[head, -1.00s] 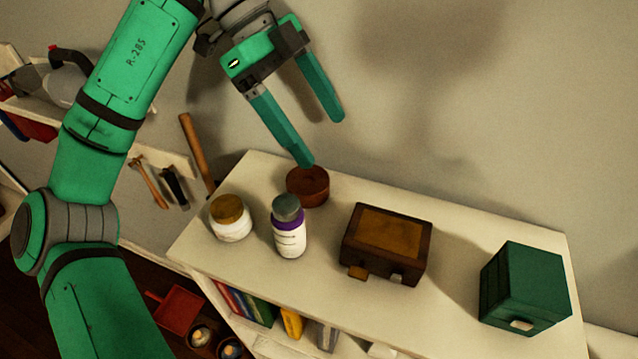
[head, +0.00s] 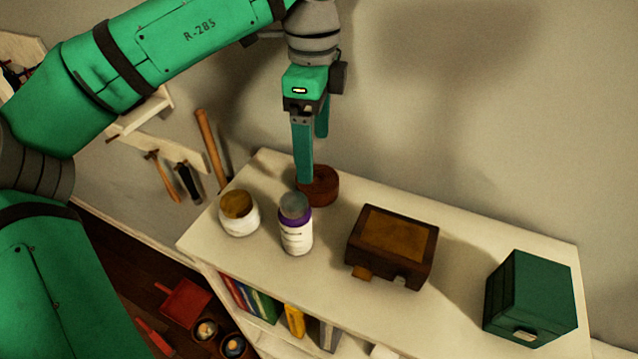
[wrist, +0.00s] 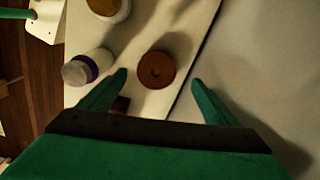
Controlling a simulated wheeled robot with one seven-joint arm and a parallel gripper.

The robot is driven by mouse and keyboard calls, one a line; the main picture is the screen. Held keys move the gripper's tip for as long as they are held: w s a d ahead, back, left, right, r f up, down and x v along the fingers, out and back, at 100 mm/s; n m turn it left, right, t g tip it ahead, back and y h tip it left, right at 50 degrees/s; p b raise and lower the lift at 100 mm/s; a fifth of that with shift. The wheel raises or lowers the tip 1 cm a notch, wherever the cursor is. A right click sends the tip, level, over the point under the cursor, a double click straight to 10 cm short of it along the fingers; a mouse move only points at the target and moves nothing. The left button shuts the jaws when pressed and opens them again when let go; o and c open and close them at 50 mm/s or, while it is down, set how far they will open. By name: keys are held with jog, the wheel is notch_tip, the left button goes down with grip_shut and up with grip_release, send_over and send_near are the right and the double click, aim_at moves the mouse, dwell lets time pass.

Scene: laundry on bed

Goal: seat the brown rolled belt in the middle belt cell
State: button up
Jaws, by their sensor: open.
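The brown rolled belt (head: 322,188) is a short round coil lying flat near the back left of the white shelf top. In the wrist view the belt (wrist: 156,70) shows a small dark centre and lies between my fingertips in the picture. My gripper (head: 312,160) points down over the belt, open and empty. Its near finger covers part of the belt's left side in the head view; I cannot tell whether it touches. No belt cells can be made out in either view.
A white jar (head: 239,217) and a purple-banded bottle (head: 296,228) stand close in front of the belt. A dark brown box (head: 392,246) with a lighter top sits to the right, a green box (head: 531,298) farther right. The shelf top (head: 455,270) is clear between the boxes. A wall rises behind.

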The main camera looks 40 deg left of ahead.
aim_at(316, 178)
jog(key=shift+s+d+f, duration=0.1)
jog(key=shift+d+f, duration=0.05)
jog(key=shift+f, duration=1.35)
jog(key=shift+s+d+f, duration=0.1)
jog(key=shift+f, duration=1.4)
jog(key=c, duration=1.3)
jog(key=shift+r, duration=0.15)
